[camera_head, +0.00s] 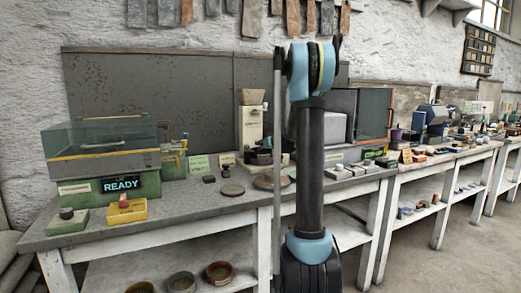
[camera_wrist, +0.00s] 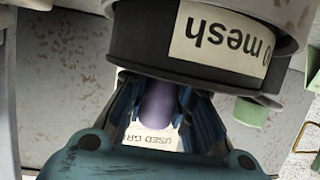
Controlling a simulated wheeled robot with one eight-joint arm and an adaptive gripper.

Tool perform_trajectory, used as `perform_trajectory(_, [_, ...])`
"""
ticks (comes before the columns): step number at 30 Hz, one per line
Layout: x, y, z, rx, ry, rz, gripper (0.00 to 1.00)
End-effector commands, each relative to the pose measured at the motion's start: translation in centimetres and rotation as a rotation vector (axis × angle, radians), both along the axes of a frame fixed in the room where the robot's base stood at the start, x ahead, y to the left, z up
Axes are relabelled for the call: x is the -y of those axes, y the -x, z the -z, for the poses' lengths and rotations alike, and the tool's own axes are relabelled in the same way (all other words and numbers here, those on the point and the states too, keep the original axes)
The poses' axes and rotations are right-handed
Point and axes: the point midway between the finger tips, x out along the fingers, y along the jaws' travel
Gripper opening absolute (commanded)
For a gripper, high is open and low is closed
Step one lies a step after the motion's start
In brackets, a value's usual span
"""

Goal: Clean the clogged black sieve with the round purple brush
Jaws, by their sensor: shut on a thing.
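In the wrist view my gripper (camera_wrist: 160,96) is shut on a purple thing, which I take to be the round purple brush (camera_wrist: 158,106). Only a short purple part shows between the fingers. A black sieve (camera_wrist: 138,48) with a cream label reading "mesh" upside down is just above the fingertips and hides the top of the brush. I cannot tell whether the brush touches the sieve, and the mesh is not visible. In the head view my arm stands in the middle and hides the gripper and the bench behind it.
A green machine with a "READY" display (camera_head: 122,184) and a yellow tray (camera_head: 127,212) stand on the left of the bench. A flat dark disc (camera_head: 232,190) lies on the worktop (camera_head: 205,210). In the wrist view a label reading "USED GR" (camera_wrist: 153,139) shows beyond the fingers, and a green block (camera_wrist: 250,113) at right.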

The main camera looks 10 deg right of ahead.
Motion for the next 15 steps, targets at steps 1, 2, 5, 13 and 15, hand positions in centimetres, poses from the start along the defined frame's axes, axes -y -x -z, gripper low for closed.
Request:
perform_trajectory(1, [0.1, 0.3, 0.0, 0.000, 0.000, 0.000, 0.00])
perform_trajectory(2, [0.1, 0.5, 0.0, 0.000, 0.000, 0.000, 0.00])
perform_trajectory(5, [0.1, 0.8, -0.1, 0.000, 0.000, 0.000, 0.00])
perform_trajectory(13, [0.3, 1.8, -0.1, 0.000, -0.001, 0.001, 0.00])
perform_trajectory(15, [0.4, 2.2, 0.0, 0.000, -0.001, 0.001, 0.00])
